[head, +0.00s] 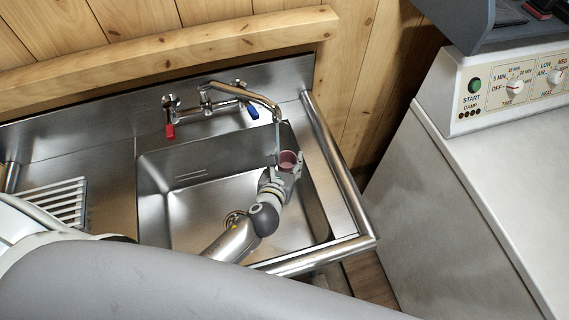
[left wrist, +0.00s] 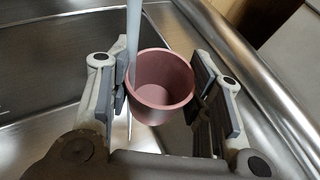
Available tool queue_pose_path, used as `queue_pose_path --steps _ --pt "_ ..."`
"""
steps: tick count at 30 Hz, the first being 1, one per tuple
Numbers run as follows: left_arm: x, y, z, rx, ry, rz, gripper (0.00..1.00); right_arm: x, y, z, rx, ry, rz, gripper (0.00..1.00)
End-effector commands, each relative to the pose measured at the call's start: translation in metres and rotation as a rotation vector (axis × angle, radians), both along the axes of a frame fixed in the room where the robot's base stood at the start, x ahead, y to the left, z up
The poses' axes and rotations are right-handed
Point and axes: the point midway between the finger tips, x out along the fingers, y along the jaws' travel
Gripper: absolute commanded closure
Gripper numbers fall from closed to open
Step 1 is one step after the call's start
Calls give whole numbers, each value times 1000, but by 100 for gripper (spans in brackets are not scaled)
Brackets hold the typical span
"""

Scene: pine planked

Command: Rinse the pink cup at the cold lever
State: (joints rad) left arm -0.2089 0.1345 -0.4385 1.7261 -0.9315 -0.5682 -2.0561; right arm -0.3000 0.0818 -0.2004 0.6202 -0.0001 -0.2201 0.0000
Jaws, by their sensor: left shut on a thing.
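The pink cup (head: 289,159) is in my left gripper (head: 287,168), over the right part of the sink basin. In the left wrist view the cup (left wrist: 162,85) sits upright, mouth open and seemingly empty, between the two pads of the gripper (left wrist: 166,100). The cold lever (head: 252,112), blue-tipped, is at the right of the wall tap (head: 232,91). A grey-white water stream (head: 278,137) falls from the spout. In the left wrist view the stream (left wrist: 133,35) passes at the cup's left rim; I cannot tell whether any enters. My right gripper is not in view.
The red hot lever (head: 170,131) is at the tap's left. The steel basin (head: 165,205) is bounded by a tubular rail (head: 335,165) on the right. A white machine (head: 490,160) with dials stands farther right. A drain rack (head: 66,203) is at left.

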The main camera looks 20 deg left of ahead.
Motion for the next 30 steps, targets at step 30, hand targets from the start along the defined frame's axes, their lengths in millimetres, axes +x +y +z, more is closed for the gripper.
queue_pose_path --steps 30 --pt "-46 -19 -1 -1 2 -1 68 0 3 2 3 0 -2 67"
